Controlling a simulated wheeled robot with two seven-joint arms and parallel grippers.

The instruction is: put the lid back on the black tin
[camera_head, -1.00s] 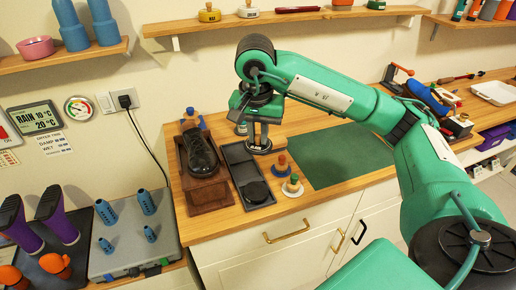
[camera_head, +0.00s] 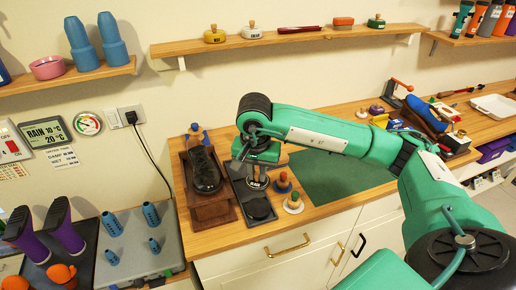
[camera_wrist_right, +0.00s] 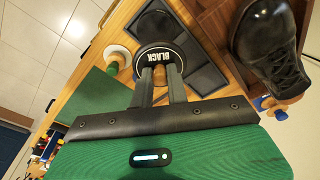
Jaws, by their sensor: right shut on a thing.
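My right gripper (camera_head: 256,174) is shut on the wooden knob of the round lid (camera_wrist_right: 157,57), which bears a white BLACK label. The lid also shows in the head view (camera_head: 257,184), held level over the dark tray (camera_head: 241,193). The black tin (camera_head: 260,209) stands open in the tray's near compartment, a dark round shape. In the right wrist view the tin (camera_wrist_right: 156,26) lies just beyond the lid, and the lid covers part of that view of the tray. The height between lid and tin is hard to tell. My left gripper is not in view.
A black shoe (camera_head: 205,171) sits on a wooden stand left of the tray. Two knobbed brushes or pots (camera_head: 283,183) (camera_head: 293,204) stand close on its right. A green mat (camera_head: 340,178) lies farther right, mostly clear. A wall shelf (camera_head: 290,39) runs above.

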